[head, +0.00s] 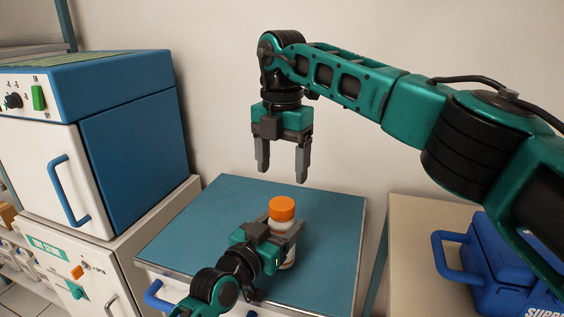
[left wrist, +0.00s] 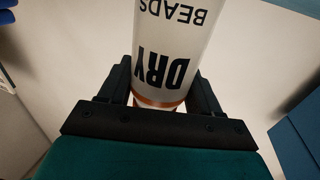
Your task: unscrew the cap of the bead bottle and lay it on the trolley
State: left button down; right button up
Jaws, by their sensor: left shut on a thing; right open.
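The bead bottle (head: 290,254) is white with an orange cap (head: 283,208) on its top. It stands upright on the blue-topped trolley (head: 200,222). My left gripper (head: 284,236) is shut on the bottle's body from the side, and its fingers partly hide the bottle. In the left wrist view the bottle (left wrist: 178,50) shows "DRY BEADS" lettering and an orange band between the fingers (left wrist: 162,95). My right gripper (head: 283,170) is open and empty, pointing down above the trolley, over and slightly behind the cap, apart from it.
A blue and white oven-like cabinet (head: 120,110) stands on a base unit at the left. A blue case (head: 500,262) with a handle sits on a beige surface (head: 410,215) at the right. The trolley top is clear around the bottle. A plain wall is behind.

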aim_at(282, 203)
jog(key=m, duration=0.6)
jog(key=shift+f+m, duration=0.15)
jog(key=shift+m, duration=0.15)
jog(key=shift+f, duration=3.9)
